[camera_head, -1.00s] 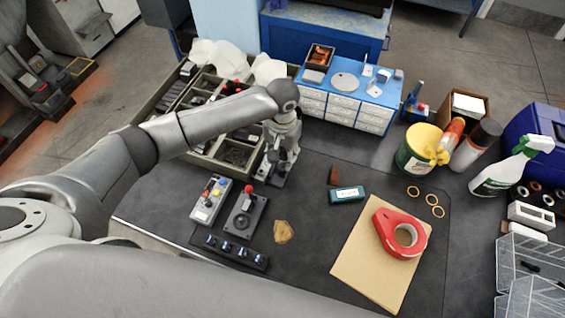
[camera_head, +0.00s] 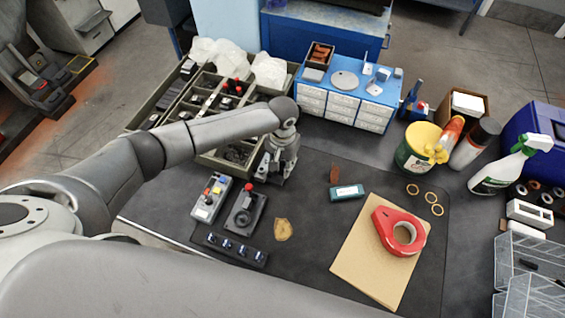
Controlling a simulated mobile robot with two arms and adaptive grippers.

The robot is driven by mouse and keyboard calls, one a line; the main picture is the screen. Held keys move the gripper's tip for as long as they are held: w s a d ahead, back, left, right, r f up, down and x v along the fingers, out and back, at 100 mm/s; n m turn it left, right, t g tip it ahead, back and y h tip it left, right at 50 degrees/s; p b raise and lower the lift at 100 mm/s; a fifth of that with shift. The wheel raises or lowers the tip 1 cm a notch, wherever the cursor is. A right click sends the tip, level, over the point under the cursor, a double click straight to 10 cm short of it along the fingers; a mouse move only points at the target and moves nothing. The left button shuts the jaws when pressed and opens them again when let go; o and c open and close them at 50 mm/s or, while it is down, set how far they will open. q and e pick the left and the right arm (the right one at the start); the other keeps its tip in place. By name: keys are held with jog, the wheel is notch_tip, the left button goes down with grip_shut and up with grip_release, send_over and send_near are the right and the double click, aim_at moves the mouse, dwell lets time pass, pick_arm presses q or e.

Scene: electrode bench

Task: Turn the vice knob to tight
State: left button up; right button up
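My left gripper (camera_head: 275,170) points down at the back left of the dark work mat, beside the sorting tray. Grey metal parts crowd together under and around it. I cannot separate the vice or its knob from the gripper here; they are hidden or too small to tell. Whether the fingers are open or shut does not show. My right gripper is not in view.
A control box with coloured buttons (camera_head: 211,198) and a black box with a red knob (camera_head: 245,209) stand in front of the gripper. The sorting tray (camera_head: 140,118) is left, a blue drawer unit (camera_head: 345,98) behind right.

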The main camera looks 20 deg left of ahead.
aim_at(282, 167)
pick_arm(q)
jog(key=shift+r+m+p, duration=0.1)
jog(key=shift+m+p, duration=0.2)
jog(key=shift+p, duration=0.35)
jog(key=o, duration=0.7)
jog(key=shift+o, duration=0.2)
notch_tip(282, 167, up, 12)
jog(key=shift+o, duration=0.4)
